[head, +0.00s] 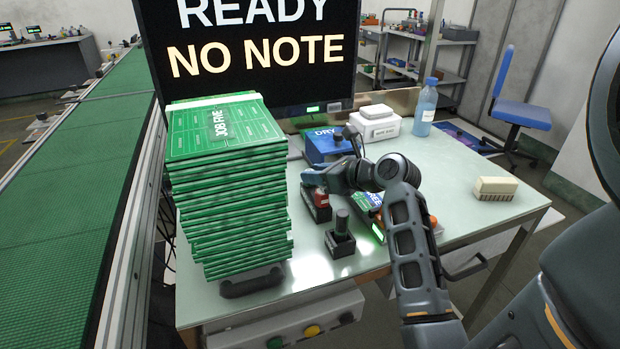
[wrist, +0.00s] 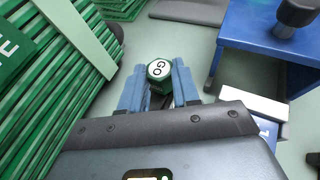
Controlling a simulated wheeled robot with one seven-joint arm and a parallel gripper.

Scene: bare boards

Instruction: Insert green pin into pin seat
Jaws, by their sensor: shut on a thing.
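My gripper (wrist: 158,88) is shut on a green pin (wrist: 159,78) with a white top marked GO. It holds the pin between two blue fingers. In the head view my gripper (head: 313,178) is left of my wrist, close to the right side of the green stack, and the held pin cannot be made out there. A small black block (head: 341,244) with a dark upright cylinder (head: 342,222) stands in front of it. A second black block (head: 319,212) with a red piece (head: 321,199) sits just below the fingers. I cannot tell which is the pin seat.
A tall stack of green boards (head: 232,190) stands left of the gripper. A blue box (head: 325,146) is behind it; it also shows in the wrist view (wrist: 270,35). The table's right side is mostly clear around a beige block (head: 495,188).

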